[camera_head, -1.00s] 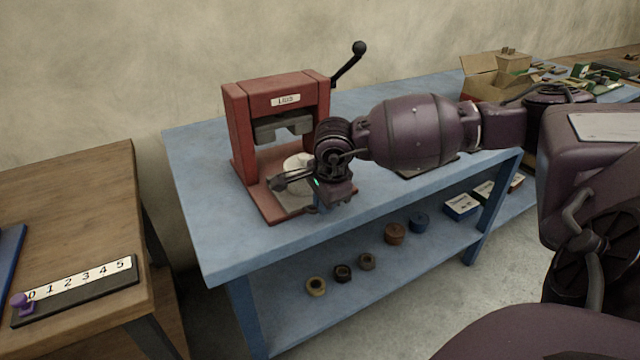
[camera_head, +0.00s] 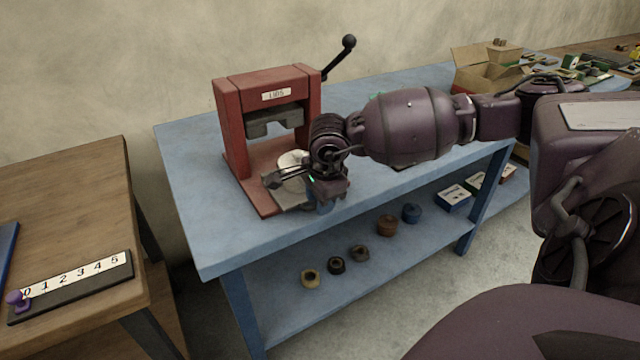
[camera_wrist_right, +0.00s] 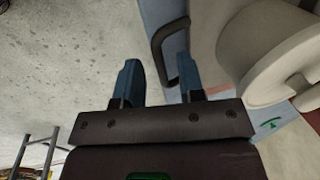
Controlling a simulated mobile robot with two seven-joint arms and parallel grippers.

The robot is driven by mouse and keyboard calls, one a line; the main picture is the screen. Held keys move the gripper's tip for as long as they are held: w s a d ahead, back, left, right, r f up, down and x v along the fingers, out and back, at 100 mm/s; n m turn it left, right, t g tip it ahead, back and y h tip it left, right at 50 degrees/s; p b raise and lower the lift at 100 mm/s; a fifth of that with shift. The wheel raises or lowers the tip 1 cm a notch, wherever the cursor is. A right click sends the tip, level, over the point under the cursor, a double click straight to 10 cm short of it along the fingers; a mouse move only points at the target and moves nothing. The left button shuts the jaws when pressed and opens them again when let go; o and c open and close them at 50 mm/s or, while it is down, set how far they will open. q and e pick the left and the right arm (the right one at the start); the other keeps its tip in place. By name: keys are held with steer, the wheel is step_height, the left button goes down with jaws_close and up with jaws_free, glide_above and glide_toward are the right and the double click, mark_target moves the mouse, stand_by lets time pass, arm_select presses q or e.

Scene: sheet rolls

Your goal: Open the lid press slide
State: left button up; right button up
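The red lid press (camera_head: 232,130), labelled LIDS, stands on the blue table. Its slide (camera_head: 292,207) is a grey plate low at the front, bearing a pale round piece (camera_head: 291,161); how far out it sits is partly hidden by my wrist. My right gripper (camera_head: 318,205) points down at the press's front. In the right wrist view its two blue fingers (camera_wrist_right: 158,75) are apart, with the dark bent handle (camera_wrist_right: 156,45) between them and a visible gap beside the bar. The pale round piece (camera_wrist_right: 270,50) is just right of the fingers. My left gripper is out of view.
A black-knobbed lever (camera_head: 340,55) rises from the press's right side. A cardboard box (camera_head: 480,70) stands at the table's far end. Several small rolls (camera_head: 388,226) lie on the lower shelf. A wooden table (camera_head: 70,210) with a numbered strip is at left.

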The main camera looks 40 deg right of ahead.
steer(key=shift+r, duration=0.55)
step_height(320, 180, up, 9)
steer(key=s+p, duration=0.2)
steer(key=shift+a+r, duration=0.2)
steer(key=shift+a, duration=0.05)
